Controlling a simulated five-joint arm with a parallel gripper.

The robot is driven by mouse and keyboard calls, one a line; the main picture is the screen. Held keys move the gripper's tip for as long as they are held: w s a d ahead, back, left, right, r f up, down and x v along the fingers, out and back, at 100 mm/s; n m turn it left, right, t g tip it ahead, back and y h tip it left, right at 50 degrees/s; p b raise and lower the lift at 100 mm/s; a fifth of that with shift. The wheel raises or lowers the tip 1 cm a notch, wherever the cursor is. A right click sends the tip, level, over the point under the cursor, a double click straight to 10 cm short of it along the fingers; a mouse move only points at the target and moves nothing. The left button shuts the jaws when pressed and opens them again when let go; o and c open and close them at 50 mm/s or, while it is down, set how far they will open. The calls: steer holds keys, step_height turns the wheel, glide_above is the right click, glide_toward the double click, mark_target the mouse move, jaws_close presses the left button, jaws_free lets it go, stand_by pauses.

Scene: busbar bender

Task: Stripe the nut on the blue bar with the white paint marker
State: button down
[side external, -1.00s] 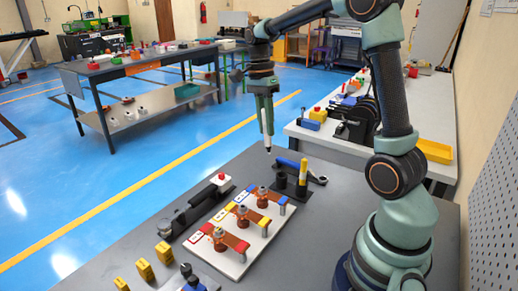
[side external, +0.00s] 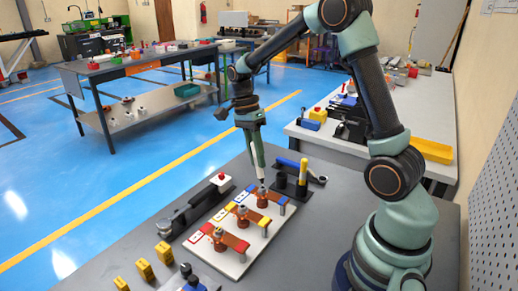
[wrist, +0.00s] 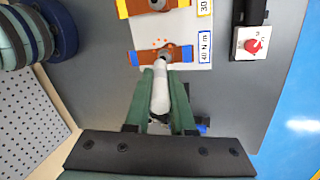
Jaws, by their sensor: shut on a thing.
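My gripper (side external: 257,160) is shut on the white paint marker (wrist: 160,92), which points tip down. In the side view the marker's dark tip (side external: 262,181) is at or just above the nut (side external: 262,189) on the blue bar. I cannot tell if they touch. The blue bar is copper-brown with blue ends (wrist: 134,58) and is the farthest of three bars on a white board (side external: 232,268). In the wrist view the marker covers part of its nut, and a "40 N m" label (wrist: 205,48) lies beside it.
The yellow-ended bar (side external: 243,212) and red-ended bar (side external: 220,236) lie nearer on the board. A yellow marker (side external: 303,170) stands upright in a dark holder close to my gripper's right. A long dark tool (side external: 190,210) lies left of the board. Several yellow blocks (side external: 145,270) stand front left.

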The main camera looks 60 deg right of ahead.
steer(key=shift+f, duration=0.2)
steer(key=shift+w+a, duration=0.1)
steer(key=shift+a, duration=0.2)
stand_by(0.6)
steer(key=shift+f, duration=0.3)
stand_by(1.0)
steer(key=shift+d, duration=0.9)
stand_by(2.7)
steer(key=shift+r, duration=0.15)
steer(key=shift+r, duration=2.85)
